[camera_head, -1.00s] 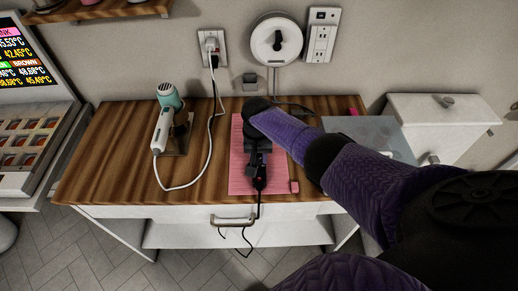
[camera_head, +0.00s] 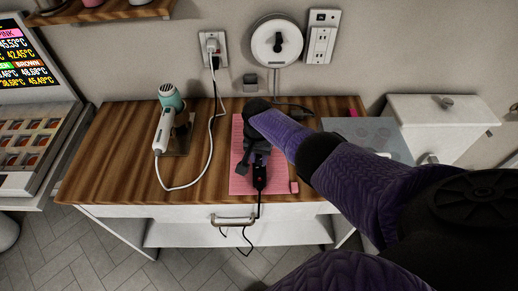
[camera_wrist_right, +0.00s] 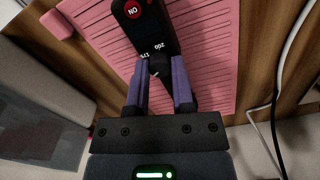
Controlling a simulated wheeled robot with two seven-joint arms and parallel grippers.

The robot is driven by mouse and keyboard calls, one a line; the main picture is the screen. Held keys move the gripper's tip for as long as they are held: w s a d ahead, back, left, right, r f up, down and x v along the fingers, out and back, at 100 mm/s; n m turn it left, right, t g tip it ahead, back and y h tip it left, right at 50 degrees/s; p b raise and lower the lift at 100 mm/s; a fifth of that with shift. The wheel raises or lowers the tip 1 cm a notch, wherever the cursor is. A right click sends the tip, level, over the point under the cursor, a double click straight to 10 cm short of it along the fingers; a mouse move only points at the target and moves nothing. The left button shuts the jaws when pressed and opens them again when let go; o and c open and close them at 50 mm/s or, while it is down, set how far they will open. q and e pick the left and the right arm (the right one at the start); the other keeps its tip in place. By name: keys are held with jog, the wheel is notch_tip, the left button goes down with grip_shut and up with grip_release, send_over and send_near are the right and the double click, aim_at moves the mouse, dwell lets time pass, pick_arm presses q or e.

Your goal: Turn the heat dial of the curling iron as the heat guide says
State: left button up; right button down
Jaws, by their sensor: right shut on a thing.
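The black curling iron (camera_head: 260,180) lies on a pink ribbed mat (camera_head: 238,183) on the wooden counter. My right arm hides much of it. In the right wrist view, its black body (camera_wrist_right: 151,32) shows a red ON button (camera_wrist_right: 133,9) and the marks 200 and 175 beside the small dark heat dial (camera_wrist_right: 158,66). My right gripper (camera_wrist_right: 160,82) is shut on the dial, one purple finger on each side. In the head view this gripper (camera_head: 258,160) is over the iron. A lit screen (camera_head: 20,58) at the left lists colour names with temperatures. My left gripper is not in view.
A teal and white hair dryer (camera_head: 165,125) stands on the counter left of the mat, its white cord looping to the wall socket (camera_head: 212,45). A grey translucent panel (camera_head: 372,135) is to the right. The iron's black cord hangs over the front edge. The left counter is mostly clear.

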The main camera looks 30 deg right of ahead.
aim_at(258, 160)
jog(key=shift+c, duration=2.3)
grip_release()
jog(key=shift+r+p, duration=0.3)
jog(key=shift+r, duration=0.1)
notch_tip(258, 160, up, 9)
jog(key=p, duration=0.5)
jog(key=shift+p, duration=0.4)
jog(key=shift+a, duration=0.1)
